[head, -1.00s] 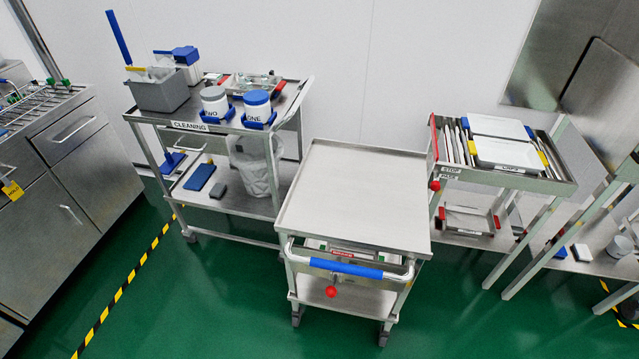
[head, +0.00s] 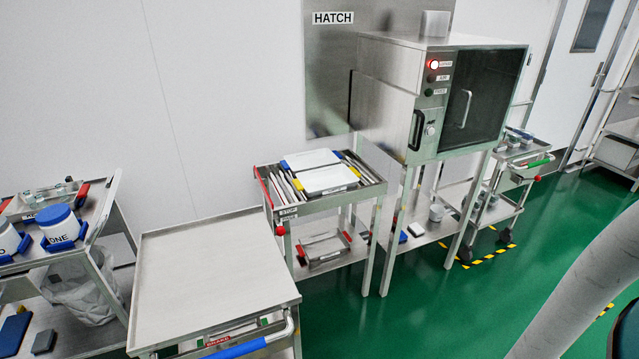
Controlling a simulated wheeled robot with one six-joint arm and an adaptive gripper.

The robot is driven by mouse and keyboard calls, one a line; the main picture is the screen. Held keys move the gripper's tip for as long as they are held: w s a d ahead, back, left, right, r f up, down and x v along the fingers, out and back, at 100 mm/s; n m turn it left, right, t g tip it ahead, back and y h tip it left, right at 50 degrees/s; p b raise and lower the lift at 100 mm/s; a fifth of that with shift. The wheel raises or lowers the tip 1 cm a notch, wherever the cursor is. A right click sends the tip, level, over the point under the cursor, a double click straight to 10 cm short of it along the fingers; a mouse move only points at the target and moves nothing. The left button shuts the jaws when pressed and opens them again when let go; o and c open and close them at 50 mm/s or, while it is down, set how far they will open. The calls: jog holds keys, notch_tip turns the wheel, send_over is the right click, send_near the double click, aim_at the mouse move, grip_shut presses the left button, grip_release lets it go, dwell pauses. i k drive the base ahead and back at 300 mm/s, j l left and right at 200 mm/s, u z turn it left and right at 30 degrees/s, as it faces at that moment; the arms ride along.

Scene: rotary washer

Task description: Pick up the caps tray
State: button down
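I cannot tell for certain which thing is the caps tray; no readable label names it. A shallow metal tray with red ends (head: 325,250) sits on the lower shelf of the rack stand. Something with a red label (head: 218,341) shows under the top of the middle cart, mostly hidden. My gripper is not in view. A grey curved link of my arm shows at the lower right.
The middle steel cart (head: 205,262) has a bare top and a blue handle. The rack stand holds white boards (head: 328,180). Right of it stands a cabinet (head: 445,95) with a red lamp lit. A small cart (head: 497,200) stands beyond. Green floor (head: 420,310) is clear in front.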

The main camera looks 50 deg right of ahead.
aim_at(321, 182)
jog(key=i+l+z, duration=0.25)
jog(key=l, duration=0.2)
jog(key=i+l+z, duration=0.1)
jog(key=l+z, duration=0.15)
jog(key=l, duration=0.2)
jog(key=i+l+z, duration=0.25)
jog(key=l, duration=0.15)
jog(key=i+l+z, duration=0.25)
jog(key=l, duration=0.1)
